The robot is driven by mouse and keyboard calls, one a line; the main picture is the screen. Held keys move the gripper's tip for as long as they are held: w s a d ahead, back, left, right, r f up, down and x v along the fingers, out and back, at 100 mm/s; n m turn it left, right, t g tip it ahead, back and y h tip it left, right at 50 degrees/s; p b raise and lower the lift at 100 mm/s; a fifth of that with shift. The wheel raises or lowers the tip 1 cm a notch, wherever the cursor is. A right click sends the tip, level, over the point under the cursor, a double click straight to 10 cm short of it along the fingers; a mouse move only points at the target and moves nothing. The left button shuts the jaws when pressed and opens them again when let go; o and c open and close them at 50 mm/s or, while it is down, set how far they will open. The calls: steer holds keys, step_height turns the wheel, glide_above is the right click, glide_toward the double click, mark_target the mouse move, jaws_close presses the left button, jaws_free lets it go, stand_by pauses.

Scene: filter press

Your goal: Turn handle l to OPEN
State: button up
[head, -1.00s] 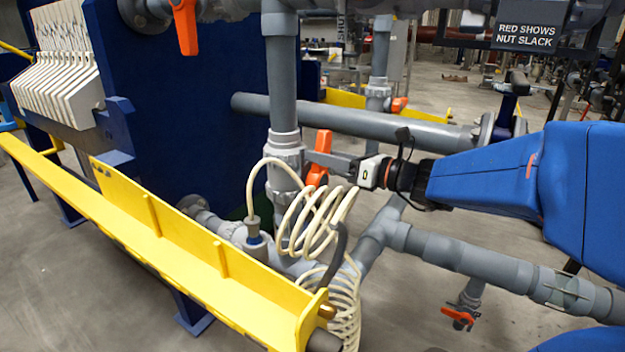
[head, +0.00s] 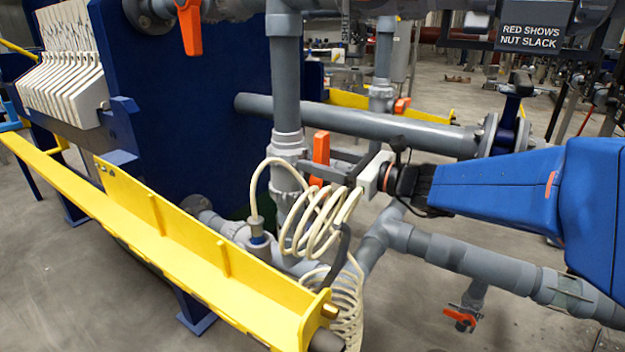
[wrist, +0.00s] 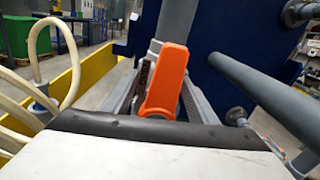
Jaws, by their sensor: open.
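An orange valve handle (head: 321,158) stands upright on the grey vertical pipe (head: 286,90), near a pipe union. No label on it can be read. My gripper (head: 318,174) reaches in from the right, with its fingers at the handle's lower part. In the wrist view the orange handle (wrist: 166,78) rises between the two spread fingers of my gripper (wrist: 165,95), tilted slightly right. The jaws are open. The handle's lower end is hidden behind the gripper body, and I cannot tell whether a finger touches it.
A coiled cream hose (head: 318,222) hangs just below my gripper. A yellow rail (head: 200,255) runs along the front left, and a blue plate (head: 190,110) stands behind. Other orange handles sit at top left (head: 189,27), behind (head: 402,105) and low right (head: 461,318).

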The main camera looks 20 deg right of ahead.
mark_target(325, 160)
steer(key=shift+v, duration=3.45)
steer(key=shift+d, duration=0.1)
